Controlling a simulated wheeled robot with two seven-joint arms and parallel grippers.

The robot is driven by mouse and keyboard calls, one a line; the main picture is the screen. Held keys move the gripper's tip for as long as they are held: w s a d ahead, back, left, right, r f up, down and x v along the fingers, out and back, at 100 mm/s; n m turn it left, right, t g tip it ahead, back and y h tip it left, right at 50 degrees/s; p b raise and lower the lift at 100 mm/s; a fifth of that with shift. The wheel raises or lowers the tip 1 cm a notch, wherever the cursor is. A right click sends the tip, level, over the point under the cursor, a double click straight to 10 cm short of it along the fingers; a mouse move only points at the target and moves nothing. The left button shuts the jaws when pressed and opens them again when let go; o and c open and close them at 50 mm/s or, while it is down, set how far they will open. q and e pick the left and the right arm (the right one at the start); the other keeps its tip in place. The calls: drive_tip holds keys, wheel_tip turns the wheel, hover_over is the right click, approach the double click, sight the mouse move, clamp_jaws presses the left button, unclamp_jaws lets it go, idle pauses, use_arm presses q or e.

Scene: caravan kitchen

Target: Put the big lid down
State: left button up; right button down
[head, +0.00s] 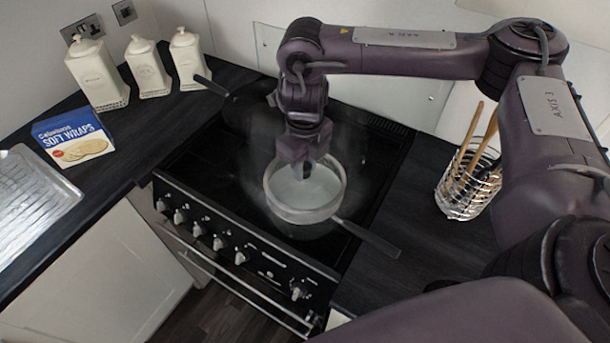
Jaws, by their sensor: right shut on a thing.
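My right gripper (303,167) points down over the middle of the hob. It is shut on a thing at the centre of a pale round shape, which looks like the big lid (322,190). My fingers hide the grip itself. A pale-rimmed pan (300,217) is directly below, its dark handle pointing to the lower right. I cannot tell whether the lid touches the pan's rim or is held just above it. My left gripper is not in view.
A dark pan (238,112) stands on the back left of the black cooker (205,165). A wire utensil holder (462,192) stands right on the worktop. Left are a soft wraps box (73,140), white canisters (147,68) and a metal drainer (28,200).

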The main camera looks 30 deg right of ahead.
sight(305, 175)
drive_tip(key=shift+f, duration=1.75)
drive_tip(key=shift+f+b, duration=0.15)
drive_tip(key=shift+b, duration=0.15)
drive_tip(key=shift+f, duration=0.25)
drive_tip(key=c, duration=1.1)
unclamp_jaws()
wheel_tip(305, 175, up, 13)
drive_tip(key=shift+f+p, duration=0.1)
drive_tip(key=shift+p, duration=0.4)
